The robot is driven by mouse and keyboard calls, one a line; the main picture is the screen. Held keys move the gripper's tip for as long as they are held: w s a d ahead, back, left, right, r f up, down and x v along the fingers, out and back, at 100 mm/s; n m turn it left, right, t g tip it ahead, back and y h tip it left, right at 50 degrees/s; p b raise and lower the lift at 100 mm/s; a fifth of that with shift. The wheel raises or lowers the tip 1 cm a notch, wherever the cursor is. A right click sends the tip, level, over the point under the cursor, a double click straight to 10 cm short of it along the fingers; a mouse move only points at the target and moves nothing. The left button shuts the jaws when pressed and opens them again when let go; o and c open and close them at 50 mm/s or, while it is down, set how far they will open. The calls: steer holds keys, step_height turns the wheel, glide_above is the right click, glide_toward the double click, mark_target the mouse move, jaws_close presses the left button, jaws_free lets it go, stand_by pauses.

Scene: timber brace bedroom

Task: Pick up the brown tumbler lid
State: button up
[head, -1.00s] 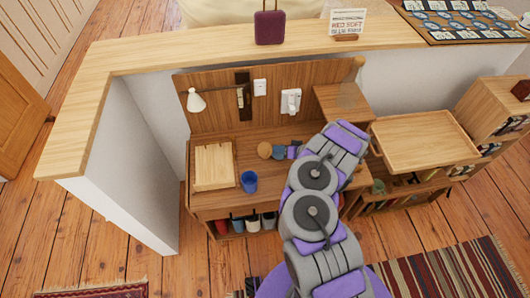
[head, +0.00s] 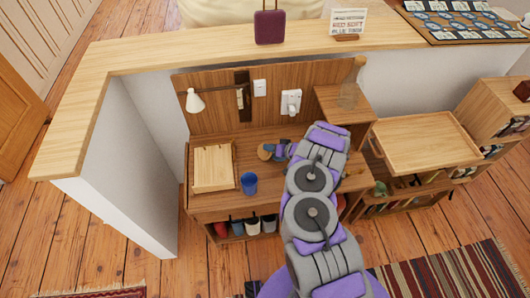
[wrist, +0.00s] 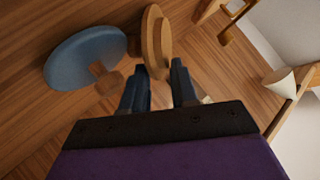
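The brown tumbler lid (head: 264,152) is on the wooden desk (head: 222,204), right of the light wooden box. In the wrist view the brown lid (wrist: 154,40) is a round wooden disc seen nearly edge-on, just beyond the fingertips. A blue disc (wrist: 84,58) with a wooden knob is close beside it. My gripper (wrist: 159,70) has its two dark fingers apart, with the lid's near edge at the gap between them; I cannot tell whether they touch it. In the head view my gripper (head: 283,151) is just right of the lid, and my arm partly hides the desk.
A white lamp (head: 195,101) juts from the back panel.

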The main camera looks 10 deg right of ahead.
jaws_close()
stand_by(0.3)
steer(key=shift+r, duration=0.1)
